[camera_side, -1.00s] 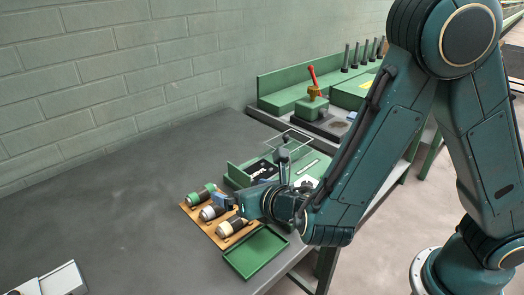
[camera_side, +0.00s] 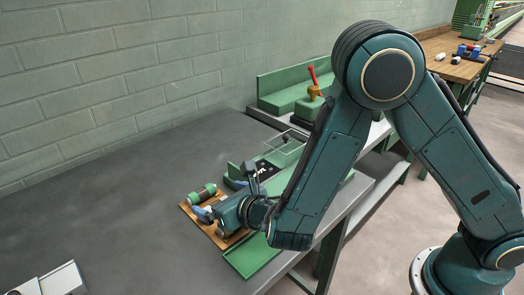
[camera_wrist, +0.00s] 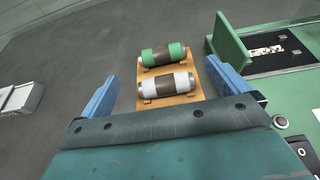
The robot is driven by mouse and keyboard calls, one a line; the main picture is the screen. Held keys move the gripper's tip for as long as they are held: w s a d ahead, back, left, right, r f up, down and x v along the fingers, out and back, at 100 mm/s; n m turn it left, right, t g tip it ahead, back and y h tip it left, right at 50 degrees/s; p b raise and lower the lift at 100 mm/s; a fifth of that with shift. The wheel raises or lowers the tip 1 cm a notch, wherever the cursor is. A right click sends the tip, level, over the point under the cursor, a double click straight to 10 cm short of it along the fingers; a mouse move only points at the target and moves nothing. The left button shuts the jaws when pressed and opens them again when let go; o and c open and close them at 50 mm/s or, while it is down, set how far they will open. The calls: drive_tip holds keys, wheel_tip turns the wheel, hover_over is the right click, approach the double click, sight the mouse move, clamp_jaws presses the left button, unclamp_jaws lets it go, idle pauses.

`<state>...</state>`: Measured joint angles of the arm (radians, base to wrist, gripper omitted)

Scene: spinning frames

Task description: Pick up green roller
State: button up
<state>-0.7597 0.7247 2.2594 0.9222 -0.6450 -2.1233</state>
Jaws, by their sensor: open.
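The green roller (camera_wrist: 163,54) has green ends and a dark middle band. It lies at the far end of a wooden rack (camera_wrist: 181,101), and it also shows in the side view (camera_side: 203,192). A white roller (camera_wrist: 162,85) with a dark band lies beside it, nearer to my gripper. My gripper (camera_wrist: 158,77) is open, with its blue fingers on either side of the rack in the wrist view. In the side view my gripper (camera_side: 207,212) is low over the rack, short of the green roller, and hides most of the other rollers. Nothing is held.
A green tray (camera_side: 250,262) lies at the front table edge, partly behind my arm. A green fixture (camera_wrist: 232,44) with an upright plate stands right of the rack. A grey-white object (camera_wrist: 20,97) lies at the left. The table between is clear.

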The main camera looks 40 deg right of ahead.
sight(200, 189)
drive_tip(key=shift+x, duration=1.55)
drive_tip(key=shift+x, duration=2.6)
drive_tip(key=shift+f, duration=0.1)
drive_tip(key=c, duration=1.1)
drive_tip(key=shift+r, duration=0.25)
wheel_tip(200, 189, up, 20)
drive_tip(key=shift+f, duration=0.2)
